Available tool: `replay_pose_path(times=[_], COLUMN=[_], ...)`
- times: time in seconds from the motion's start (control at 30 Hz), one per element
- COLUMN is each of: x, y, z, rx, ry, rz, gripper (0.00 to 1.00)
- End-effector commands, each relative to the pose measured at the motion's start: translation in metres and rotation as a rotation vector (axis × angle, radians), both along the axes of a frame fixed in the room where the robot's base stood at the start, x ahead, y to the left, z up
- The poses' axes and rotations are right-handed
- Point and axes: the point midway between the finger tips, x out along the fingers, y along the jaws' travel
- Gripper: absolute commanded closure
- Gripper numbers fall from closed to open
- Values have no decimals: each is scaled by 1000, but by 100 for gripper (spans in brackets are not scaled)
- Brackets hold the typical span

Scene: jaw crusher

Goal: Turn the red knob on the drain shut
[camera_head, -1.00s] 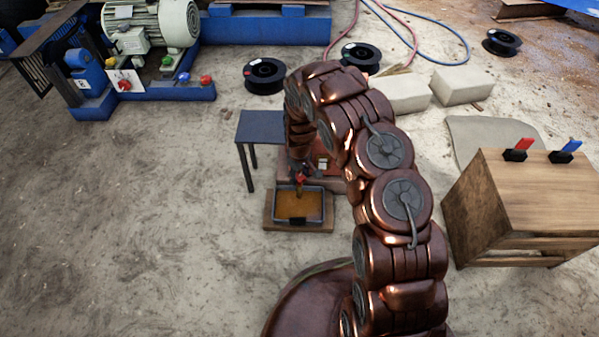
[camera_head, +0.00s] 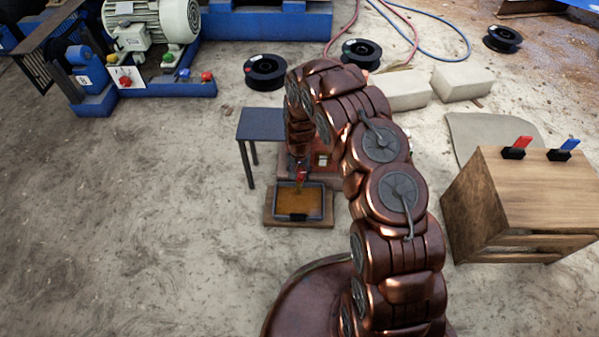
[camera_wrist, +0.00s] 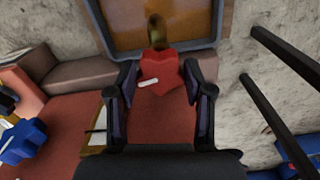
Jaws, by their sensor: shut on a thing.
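The red knob (camera_wrist: 162,72) sits between the two fingers of my gripper (camera_wrist: 165,92) in the wrist view, with a white mark on its face. The fingers are shut on its sides. In the head view the red knob (camera_head: 302,176) is a small red patch below my arm, and my gripper is mostly hidden there. The drain's brass spout (camera_wrist: 156,30) shows just beyond the knob. A tray of brown liquid (camera_head: 299,203) lies under the spout, and its frame (camera_wrist: 95,25) also shows in the wrist view.
A small dark table (camera_head: 262,124) stands left of my arm; its legs (camera_wrist: 285,55) show close by in the wrist view. A blue knob (camera_wrist: 28,138) is at the wrist view's left. A wooden cabinet (camera_head: 520,195) stands right. Floor at left is clear.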

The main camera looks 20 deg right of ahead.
Motion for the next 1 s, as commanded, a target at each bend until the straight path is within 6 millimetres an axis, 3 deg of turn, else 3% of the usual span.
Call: replay_pose_path(times=[0.4,0.93,0.97,1.0], x=[1,1,1,1], y=[0,0,0,0], z=[0,0,0,0], rx=[0,0,0,0], ry=[-2,-2,-2,-2], rz=[-170,-190,-190,-190], gripper=[83,83,46,41])
